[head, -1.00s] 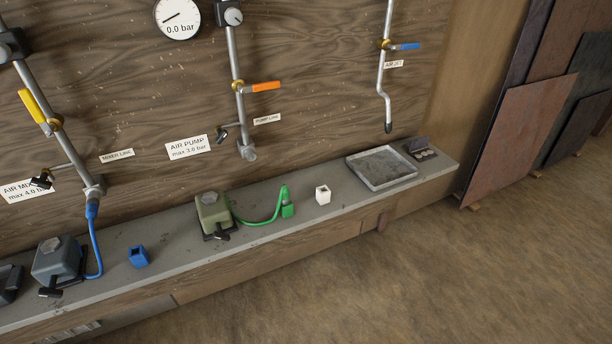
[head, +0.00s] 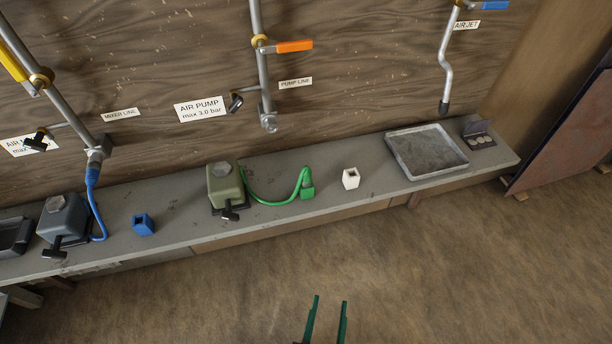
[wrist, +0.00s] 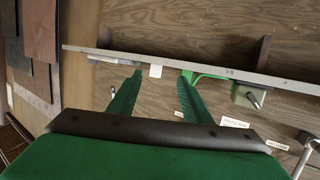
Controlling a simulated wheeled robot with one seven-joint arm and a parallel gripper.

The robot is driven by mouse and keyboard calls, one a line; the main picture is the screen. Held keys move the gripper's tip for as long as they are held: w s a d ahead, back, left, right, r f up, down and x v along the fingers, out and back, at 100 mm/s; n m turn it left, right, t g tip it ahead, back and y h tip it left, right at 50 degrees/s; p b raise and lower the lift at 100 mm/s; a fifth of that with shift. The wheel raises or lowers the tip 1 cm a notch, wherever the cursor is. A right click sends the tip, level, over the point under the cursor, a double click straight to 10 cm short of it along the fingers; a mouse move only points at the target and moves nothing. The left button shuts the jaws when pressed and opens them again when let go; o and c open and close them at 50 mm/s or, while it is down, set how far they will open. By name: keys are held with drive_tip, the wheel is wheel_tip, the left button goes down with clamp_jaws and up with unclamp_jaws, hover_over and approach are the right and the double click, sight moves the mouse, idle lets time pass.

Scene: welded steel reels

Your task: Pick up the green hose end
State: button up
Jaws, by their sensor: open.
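The green hose (head: 270,202) runs from the olive-green pump box (head: 224,186) along the bench. Its free end, a green block-like fitting (head: 307,187), rests on the bench right of the box. My gripper (head: 329,299) is open and empty, low in front of the bench and well apart from the hose end. In the wrist view the two green fingers (wrist: 158,88) are spread. There the green hose (wrist: 208,75) shows at the bench edge just beyond the right finger, partly hidden.
A white block (head: 351,178) stands right of the hose end, with a grey tray (head: 469,153) farther right. A blue block (head: 143,224) and a grey box with a blue hose (head: 98,205) are at the left. Pipes with valves hang above. The floor in front is clear.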

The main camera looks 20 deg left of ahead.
drive_tip(key=w+a, duration=0.3)
drive_tip(key=w, duration=0.6)
drive_tip(key=g+y, duration=0.1)
approach(308, 180)
drive_tip(key=d+x, duration=0.1)
drive_tip(key=x, duration=0.3)
drive_tip(key=shift+n, duration=0.4)
drive_tip(key=x, duration=0.3)
drive_tip(key=a+x, duration=0.1)
drive_tip(key=x, duration=0.2)
drive_tip(key=shift+a+r+x, duration=0.15)
drive_tip(key=shift+x, duration=0.7)
drive_tip(key=shift+a+r+x, duration=0.1)
drive_tip(key=shift+a+x, duration=0.05)
drive_tip(key=shift+x, duration=0.7)
drive_tip(key=shift+a+r+x, duration=0.15)
drive_tip(key=shift+x, duration=0.7)
clamp_jaws()
